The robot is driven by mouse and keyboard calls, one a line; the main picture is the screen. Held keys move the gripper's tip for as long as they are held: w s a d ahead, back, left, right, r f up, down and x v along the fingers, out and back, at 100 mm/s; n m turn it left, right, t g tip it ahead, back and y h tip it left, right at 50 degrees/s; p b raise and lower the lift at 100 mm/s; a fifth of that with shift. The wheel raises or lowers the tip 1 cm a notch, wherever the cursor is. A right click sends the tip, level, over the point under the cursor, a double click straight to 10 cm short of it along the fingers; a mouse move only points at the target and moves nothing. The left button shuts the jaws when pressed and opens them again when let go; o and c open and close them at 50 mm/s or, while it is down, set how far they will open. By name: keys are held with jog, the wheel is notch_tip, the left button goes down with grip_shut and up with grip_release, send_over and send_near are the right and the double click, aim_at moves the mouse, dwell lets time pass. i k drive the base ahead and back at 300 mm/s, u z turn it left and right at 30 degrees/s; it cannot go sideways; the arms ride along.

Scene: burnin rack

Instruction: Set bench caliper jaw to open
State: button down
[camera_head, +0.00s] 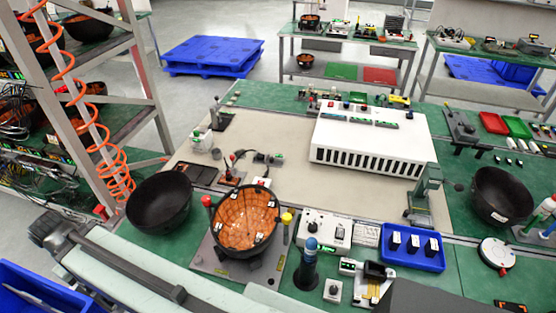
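I cannot pick out the bench caliper with certainty. One candidate is a small device with a white and black body and a yellowish base (368,282), on the bench at the front, right of centre. Another is a dark grey tool with a long body (463,128) on the green bench at the right. Both are too small to tell whether a jaw is open or shut. My gripper does not show in the head view, and nothing is seen touching either device.
A bowl with an orange inside (245,220) sits in a fixture between a black bowl (160,202) and a dark blue-topped post (308,268). A blue tray (412,262), a white slotted box (370,143) and another black bowl (502,194) crowd the bench. The beige mat (310,190) has free room.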

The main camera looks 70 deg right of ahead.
aim_at(271, 161)
jog(key=u, duration=0.15)
jog(key=i, duration=0.95)
jog(key=z, duration=0.15)
